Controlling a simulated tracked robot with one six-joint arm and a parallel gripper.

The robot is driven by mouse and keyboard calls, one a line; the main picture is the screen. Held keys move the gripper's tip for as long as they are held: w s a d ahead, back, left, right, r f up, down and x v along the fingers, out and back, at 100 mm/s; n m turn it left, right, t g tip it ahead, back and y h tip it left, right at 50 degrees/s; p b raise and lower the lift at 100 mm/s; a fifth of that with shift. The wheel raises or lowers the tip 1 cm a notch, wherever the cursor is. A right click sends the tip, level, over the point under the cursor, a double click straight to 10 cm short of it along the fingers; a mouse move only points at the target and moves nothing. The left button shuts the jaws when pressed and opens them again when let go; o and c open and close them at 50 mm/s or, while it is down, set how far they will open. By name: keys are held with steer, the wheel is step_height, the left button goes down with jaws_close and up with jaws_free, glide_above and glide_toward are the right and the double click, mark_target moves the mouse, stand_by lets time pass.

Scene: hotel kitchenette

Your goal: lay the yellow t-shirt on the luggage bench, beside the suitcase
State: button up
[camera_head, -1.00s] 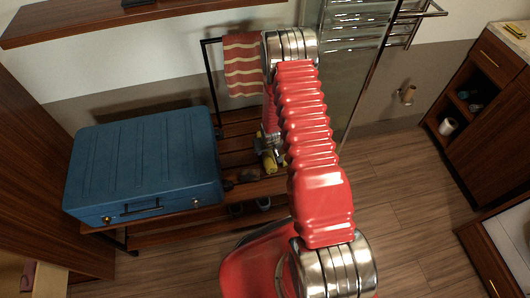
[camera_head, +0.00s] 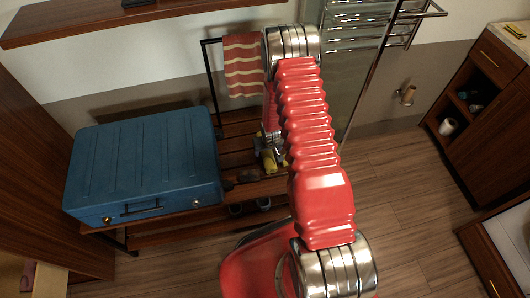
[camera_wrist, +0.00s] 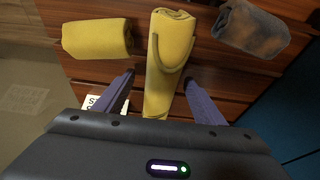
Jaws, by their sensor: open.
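A yellow rolled t-shirt (camera_wrist: 168,60) with a curved collar-like edge lies on the wooden slats of the luggage bench (camera_wrist: 215,82), in the middle of the wrist view. My gripper (camera_wrist: 162,92) is open, with one purple finger on each side of the shirt's near end. Whether the fingers touch it cannot be told. In the head view the yellow cloth (camera_head: 269,162) shows small beside my arm, right of the blue suitcase (camera_head: 145,165). The suitcase also shows as a dark blue edge at the right of the wrist view (camera_wrist: 295,125). The shirt's near end is partly hidden by my gripper.
Another yellow rolled cloth (camera_wrist: 97,39) lies left of the shirt, and a grey-brown roll (camera_wrist: 250,28) lies right of it. A white lettered card (camera_wrist: 95,101) is near the left finger. A striped towel (camera_head: 243,66) hangs from the rail behind the bench.

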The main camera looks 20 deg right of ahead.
steer(key=shift+v, duration=5.4)
steer(key=s+a+r+t, duration=0.1)
steer(key=s+a+r, duration=0.1)
steer(key=r, duration=1.2)
steer(key=s+a+r, duration=0.2)
steer(key=a+r, duration=0.1)
steer(key=r, duration=1)
steer(key=s+a+r+n, duration=0.1)
steer(key=s+a+r, duration=0.3)
steer(key=s+r, duration=0.4)
steer(key=s+a+r+n+t, duration=0.1)
steer(key=s+a+r, duration=0.3)
steer(key=s+r, duration=0.4)
steer(key=s, duration=0.2)
steer(key=shift+s+y, duration=0.3)
steer(key=shift+s, duration=0.05)
steer(key=shift+c, duration=0.4)
